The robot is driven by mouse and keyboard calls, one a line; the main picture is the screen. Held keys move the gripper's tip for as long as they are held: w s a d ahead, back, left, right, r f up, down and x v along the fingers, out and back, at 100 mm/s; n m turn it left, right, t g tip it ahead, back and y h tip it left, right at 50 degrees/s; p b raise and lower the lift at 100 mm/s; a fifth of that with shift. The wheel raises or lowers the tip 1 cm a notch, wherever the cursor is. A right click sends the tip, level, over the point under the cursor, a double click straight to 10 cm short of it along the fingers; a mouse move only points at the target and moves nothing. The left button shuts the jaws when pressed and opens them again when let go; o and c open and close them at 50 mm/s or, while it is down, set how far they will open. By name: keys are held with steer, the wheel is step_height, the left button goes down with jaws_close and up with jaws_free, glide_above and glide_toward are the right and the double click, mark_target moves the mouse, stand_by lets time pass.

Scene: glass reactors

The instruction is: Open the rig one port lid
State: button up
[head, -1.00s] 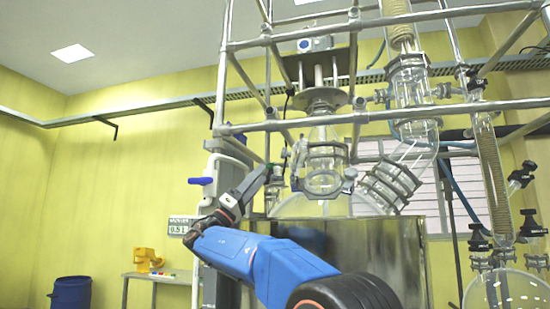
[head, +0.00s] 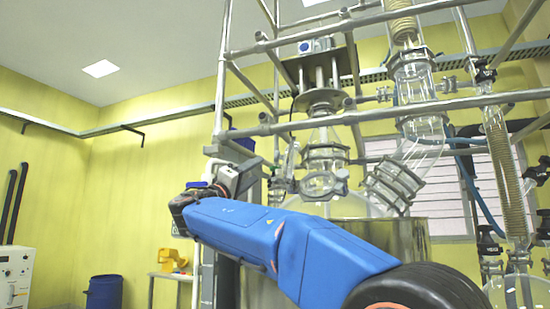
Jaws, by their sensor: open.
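The glass reactor stands in a metal-tube frame at centre right in the head view. Its clear port neck (head: 318,185) has a grey clamp ring (head: 327,154) around it. I cannot clearly make out which part is the rig one port lid. My blue arm reaches from the lower right towards the upper left, then bends back at its wrist. My gripper (head: 282,170) is open and appears empty, just left of the port neck in the picture. Its fingertips overlap small fittings there, so I cannot tell whether they touch anything.
Frame tubes (head: 390,114) cross in front of the reactor. A metal vessel jacket (head: 412,238) stands below it. Glass piping with a coiled condenser (head: 500,165) is at right. A blue barrel (head: 103,293), yellow device (head: 172,257) and white cabinet (head: 15,278) stand at left.

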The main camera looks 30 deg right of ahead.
mark_target(277, 157)
steer(key=x, duration=1.4)
steer(key=shift+d+r, duration=0.15)
steer(key=shift+d, duration=0.15)
steer(key=shift+w, duration=0.1)
jaws_close()
